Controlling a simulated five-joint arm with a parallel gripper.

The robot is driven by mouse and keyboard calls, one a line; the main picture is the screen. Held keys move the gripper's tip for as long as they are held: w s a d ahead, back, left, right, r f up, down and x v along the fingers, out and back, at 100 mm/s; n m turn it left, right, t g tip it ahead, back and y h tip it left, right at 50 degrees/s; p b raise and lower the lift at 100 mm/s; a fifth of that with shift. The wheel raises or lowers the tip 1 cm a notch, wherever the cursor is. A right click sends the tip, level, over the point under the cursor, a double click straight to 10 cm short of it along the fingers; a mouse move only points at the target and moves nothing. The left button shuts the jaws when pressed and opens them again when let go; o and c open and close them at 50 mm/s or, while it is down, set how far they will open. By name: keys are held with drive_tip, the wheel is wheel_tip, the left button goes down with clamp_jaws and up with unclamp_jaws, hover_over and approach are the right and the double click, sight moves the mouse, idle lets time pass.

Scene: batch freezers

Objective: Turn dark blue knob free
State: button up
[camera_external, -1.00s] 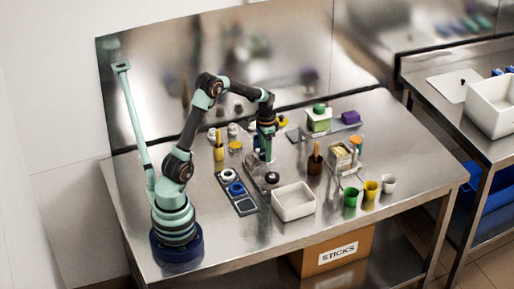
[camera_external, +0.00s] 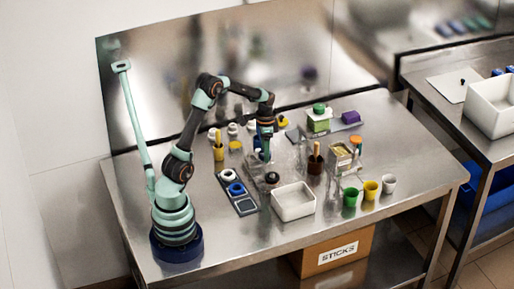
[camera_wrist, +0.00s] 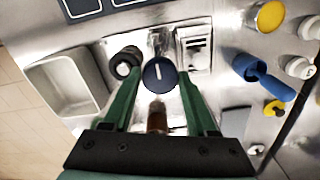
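The dark blue knob (camera_wrist: 159,74) is round, with a white pointer line, and sits in the middle of the wrist view. The line points almost straight up in that picture, tilted slightly left. My gripper (camera_wrist: 158,80) is open, with one green finger on each side of the knob. A narrow gap seems to show between each fingertip and the knob. In the external view my gripper (camera_external: 266,157) points down over the metal unit; the knob cannot be made out there.
A black round knob (camera_wrist: 124,63) is close to the left finger. A white slotted block (camera_wrist: 194,47) is close to the right one. A white bin (camera_wrist: 66,83) lies left. A blue scoop-like piece (camera_wrist: 262,76) lies right. A brown cup with a stick (camera_external: 315,160) stands nearby.

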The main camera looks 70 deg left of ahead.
drive_tip(key=shift+o, duration=1.1)
drive_tip(key=shift+r, duration=0.1)
wheel_tip(320, 180, up, 12)
drive_tip(key=s+d+r+n+t, duration=0.1)
drive_tip(key=s+d+t, duration=0.1)
drive_tip(key=s+d, duration=0.3)
drive_tip(key=s+d+r+n+t, duration=0.2)
drive_tip(key=s+d, duration=0.4)
drive_tip(key=d, duration=0.8)
drive_tip(key=shift+r+t, duration=0.2)
drive_tip(key=shift+t, duration=0.6)
